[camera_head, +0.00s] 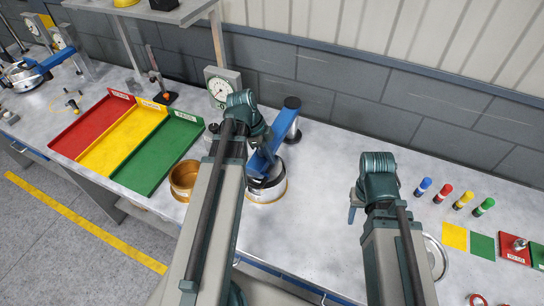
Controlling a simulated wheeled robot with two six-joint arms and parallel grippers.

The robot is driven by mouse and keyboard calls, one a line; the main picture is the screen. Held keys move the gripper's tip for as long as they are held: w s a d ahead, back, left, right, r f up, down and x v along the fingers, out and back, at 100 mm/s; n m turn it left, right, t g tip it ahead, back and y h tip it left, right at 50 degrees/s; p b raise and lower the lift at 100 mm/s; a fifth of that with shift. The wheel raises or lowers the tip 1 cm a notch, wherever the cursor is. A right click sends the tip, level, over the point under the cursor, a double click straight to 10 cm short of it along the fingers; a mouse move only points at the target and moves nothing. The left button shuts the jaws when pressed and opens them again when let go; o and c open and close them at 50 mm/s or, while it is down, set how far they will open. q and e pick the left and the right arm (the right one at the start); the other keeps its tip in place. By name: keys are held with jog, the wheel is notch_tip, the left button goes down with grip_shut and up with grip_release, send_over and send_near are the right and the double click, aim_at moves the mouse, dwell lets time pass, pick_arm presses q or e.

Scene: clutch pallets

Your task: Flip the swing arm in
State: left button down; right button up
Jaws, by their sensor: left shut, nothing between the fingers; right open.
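My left gripper (264,137) is shut and empty, right beside the swing arm's left side. I cannot tell whether it touches. My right gripper (352,210) is open over the bench to the right, mostly hidden behind its own wrist.
A brass-coloured ring (185,178) stands left of the fixture, and a dial gauge (221,88) behind it. A red, yellow and green tray (152,165) lies to the left. Coloured markers (443,193) stand at the right. Bench between the arms is clear.

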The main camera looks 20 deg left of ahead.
pick_arm(q)
jog(key=shift+d, duration=1.25)
jog(key=d+p+v, duration=0.1)
jog(key=p+v, duration=0.8)
jog(key=shift+w+r, duration=0.35)
jog(key=shift+r, duration=0.15)
jog(key=shift+d, duration=0.2)
